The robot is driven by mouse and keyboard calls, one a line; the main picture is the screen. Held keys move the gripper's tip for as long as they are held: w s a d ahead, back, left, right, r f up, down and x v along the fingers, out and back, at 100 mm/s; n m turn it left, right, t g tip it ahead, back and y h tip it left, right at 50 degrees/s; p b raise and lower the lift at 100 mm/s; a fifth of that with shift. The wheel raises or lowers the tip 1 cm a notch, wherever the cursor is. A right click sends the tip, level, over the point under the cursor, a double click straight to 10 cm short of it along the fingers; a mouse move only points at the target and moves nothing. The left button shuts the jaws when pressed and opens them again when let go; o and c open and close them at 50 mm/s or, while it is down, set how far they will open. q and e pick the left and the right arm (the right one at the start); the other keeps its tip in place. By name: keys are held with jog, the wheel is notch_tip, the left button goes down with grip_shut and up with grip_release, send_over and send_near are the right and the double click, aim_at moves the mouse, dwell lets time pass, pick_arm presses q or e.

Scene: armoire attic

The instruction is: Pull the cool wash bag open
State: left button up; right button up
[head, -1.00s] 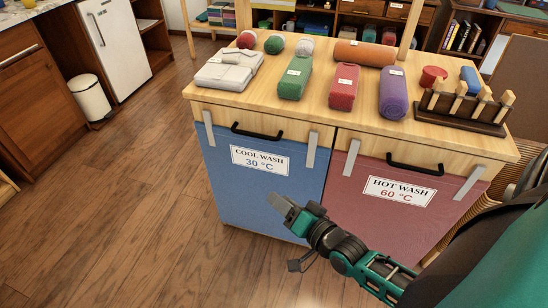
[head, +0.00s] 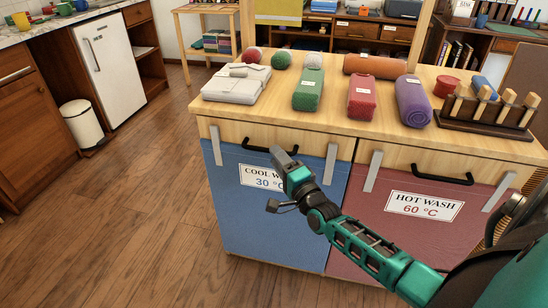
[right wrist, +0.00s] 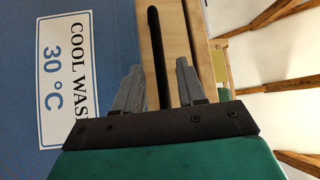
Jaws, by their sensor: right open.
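The cool wash bag (head: 275,222) is a blue front on the left of the wooden unit, with a "COOL WASH 30 °C" label, which also shows in the right wrist view (right wrist: 62,75). Its black bar handle (head: 257,149) is on the wooden strip above. My right gripper (head: 281,157) is at the handle's right part and covers some of the label. In the right wrist view the gripper (right wrist: 159,66) is open, and the handle (right wrist: 155,40) shows between its two fingers. Contact cannot be told. The bag front looks closed. My left gripper is not in view.
The red hot wash bag (head: 385,235), with its own black handle (head: 442,175), is to the right. Folded white cloth (head: 235,88), rolled towels (head: 361,97) and a peg rack (head: 485,118) stand on the unit top (head: 290,118). The wooden floor (head: 150,230) at left is clear.

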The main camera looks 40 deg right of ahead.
jog(key=shift+w+r, duration=0.15)
jog(key=shift+w, duration=1.1)
jog(key=shift+c, duration=0.2)
grip_shut()
